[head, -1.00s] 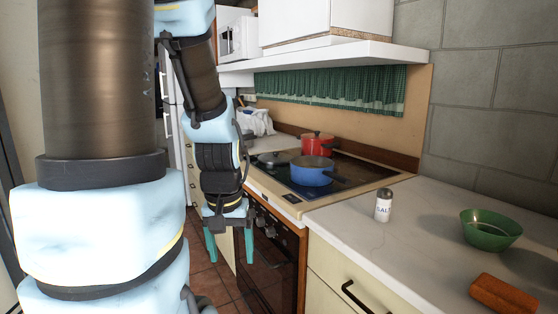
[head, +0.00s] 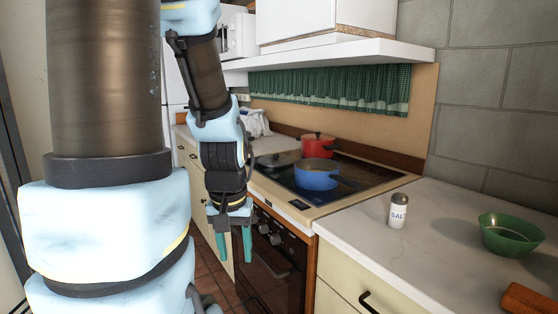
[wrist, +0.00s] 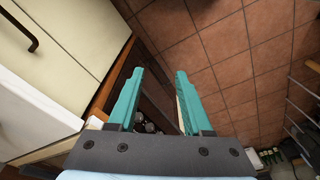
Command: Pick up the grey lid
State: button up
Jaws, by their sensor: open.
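The grey lid (head: 277,160) appears as a small, dim shape on the far left of the stove top, behind and left of the blue pot (head: 316,175). Its left side is close to my arm in the picture and its details are hard to make out. My gripper (head: 235,246) hangs down in front of the oven, below the counter top, with its teal fingers apart and nothing between them. The wrist view shows the open fingers (wrist: 160,76) over the floor, beside the oven front; the lid is not in that view.
A red pot (head: 317,146) stands behind the blue pot on the stove (head: 352,192). A salt shaker (head: 398,211) and a green bowl (head: 508,235) stand on the right counter (head: 440,245), with a brown block (head: 528,299) at its edge. A range hood (head: 340,53) hangs above.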

aim_at(274, 160)
jog(key=i+j+z, duration=0.1)
jog(key=i+j, duration=0.15)
jog(key=i+j+z, duration=0.15)
jog(key=j, duration=0.25)
jog(key=i+j+z, duration=0.1)
jog(key=i+j, duration=0.15)
jog(key=i+j+z, duration=0.15)
jog(key=j, duration=0.3)
jog(key=i+j+z, duration=0.1)
jog(key=i+j, duration=0.15)
jog(key=j, duration=0.15)
jog(key=i+j+z, duration=0.15)
jog(key=j, duration=0.25)
